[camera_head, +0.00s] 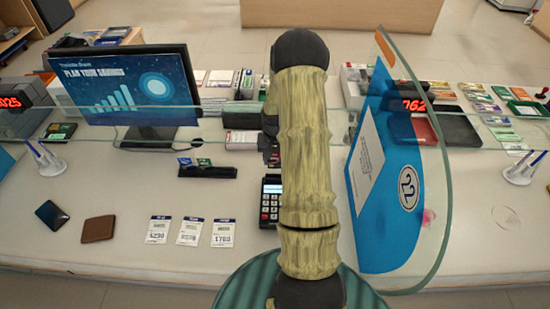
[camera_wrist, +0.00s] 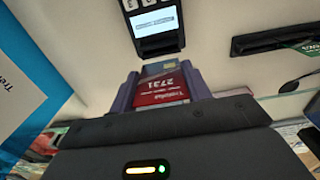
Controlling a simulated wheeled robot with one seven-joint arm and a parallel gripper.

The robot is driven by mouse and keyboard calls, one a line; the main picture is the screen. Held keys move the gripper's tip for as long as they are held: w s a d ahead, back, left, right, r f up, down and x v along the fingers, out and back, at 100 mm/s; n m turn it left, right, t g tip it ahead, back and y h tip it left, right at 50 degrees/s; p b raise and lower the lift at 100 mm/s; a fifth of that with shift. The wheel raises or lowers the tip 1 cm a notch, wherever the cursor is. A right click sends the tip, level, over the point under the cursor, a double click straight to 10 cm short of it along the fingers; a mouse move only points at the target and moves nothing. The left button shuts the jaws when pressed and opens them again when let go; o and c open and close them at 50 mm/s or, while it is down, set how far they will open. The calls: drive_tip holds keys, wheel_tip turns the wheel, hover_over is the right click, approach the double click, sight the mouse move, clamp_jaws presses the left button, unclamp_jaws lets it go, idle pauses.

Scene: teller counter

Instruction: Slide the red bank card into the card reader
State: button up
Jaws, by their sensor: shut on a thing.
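The red bank card (camera_wrist: 162,90) shows in the wrist view, held flat between the two purple-grey fingers of my gripper (camera_wrist: 159,77). My gripper is shut on it. The card reader (camera_wrist: 154,20) lies straight ahead of the card, with its dark end facing it. A small gap of pale counter seems to show between the card's front edge and the reader. In the head view the reader's keypad (camera_head: 270,203) shows just left of my arm, which hides the rest of the reader. My gripper and the card are hidden there.
A black card holder (camera_head: 208,171) with cards stands left of the reader. A clear glass screen and a blue panel (camera_head: 392,235) marked 22 stand close right of my arm. Paper slips (camera_head: 190,232) lie on the counter at front left. A monitor (camera_head: 125,85) stands behind.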

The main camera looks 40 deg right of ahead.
drive_tip(key=shift+f+b, duration=2.05)
drive_tip(key=shift+f, duration=1.05)
drive_tip(key=o, duration=1)
drive_tip(key=shift+r, duration=0.1)
drive_tip(key=shift+r+p, duration=2.55)
drive_tip(key=shift+r, duration=0.85)
